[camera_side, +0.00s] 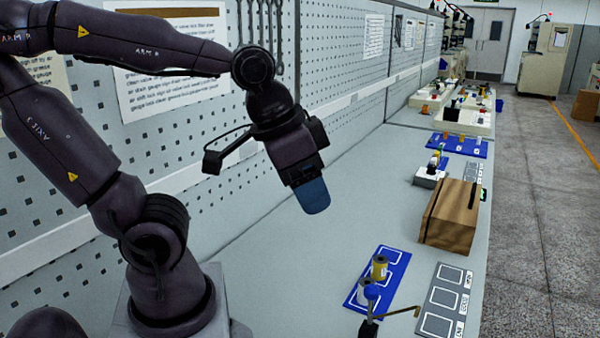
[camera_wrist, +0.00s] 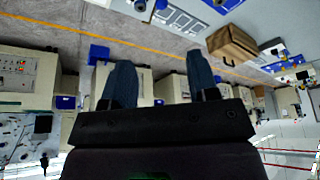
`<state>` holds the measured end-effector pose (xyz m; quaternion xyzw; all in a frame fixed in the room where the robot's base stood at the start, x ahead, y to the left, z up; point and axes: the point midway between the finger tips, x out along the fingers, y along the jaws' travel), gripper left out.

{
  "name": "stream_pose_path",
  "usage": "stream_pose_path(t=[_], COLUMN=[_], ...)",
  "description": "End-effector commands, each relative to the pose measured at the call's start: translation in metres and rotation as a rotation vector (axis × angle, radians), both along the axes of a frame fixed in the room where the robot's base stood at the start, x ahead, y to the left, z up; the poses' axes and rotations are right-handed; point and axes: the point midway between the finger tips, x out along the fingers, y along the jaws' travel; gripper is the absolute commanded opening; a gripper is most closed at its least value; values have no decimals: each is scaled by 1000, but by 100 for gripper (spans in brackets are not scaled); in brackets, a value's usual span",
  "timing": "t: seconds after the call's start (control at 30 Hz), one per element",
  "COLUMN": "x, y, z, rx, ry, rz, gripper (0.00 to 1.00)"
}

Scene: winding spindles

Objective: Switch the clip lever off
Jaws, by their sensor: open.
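My gripper (camera_side: 314,197) hangs high over the bench in the side view, tilted down to the right, well apart from everything on the bench. In the wrist view its two blue fingers (camera_wrist: 160,62) are spread with nothing between them. A white box with a dark fitting (camera_side: 429,178) stands farther back.
A blue mat (camera_side: 394,262) with outlined slots holds a yellow spool (camera_side: 379,268) and a whitish one (camera_side: 364,291). A grey labelled tray (camera_side: 445,299) lies to its right. A brown box (camera_side: 450,217) stands behind them; it also shows in the wrist view (camera_wrist: 233,45). The bench below my gripper is clear.

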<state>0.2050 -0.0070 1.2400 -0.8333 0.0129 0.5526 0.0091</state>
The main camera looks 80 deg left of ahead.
Motion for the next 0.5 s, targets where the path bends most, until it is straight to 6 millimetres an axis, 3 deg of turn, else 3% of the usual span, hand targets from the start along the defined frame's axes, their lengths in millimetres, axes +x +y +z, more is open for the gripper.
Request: stream_pose_path(t=[0.5], x=[-9], y=[7], z=[16], rx=[-2], ry=[-93], rz=[32], gripper=[54])
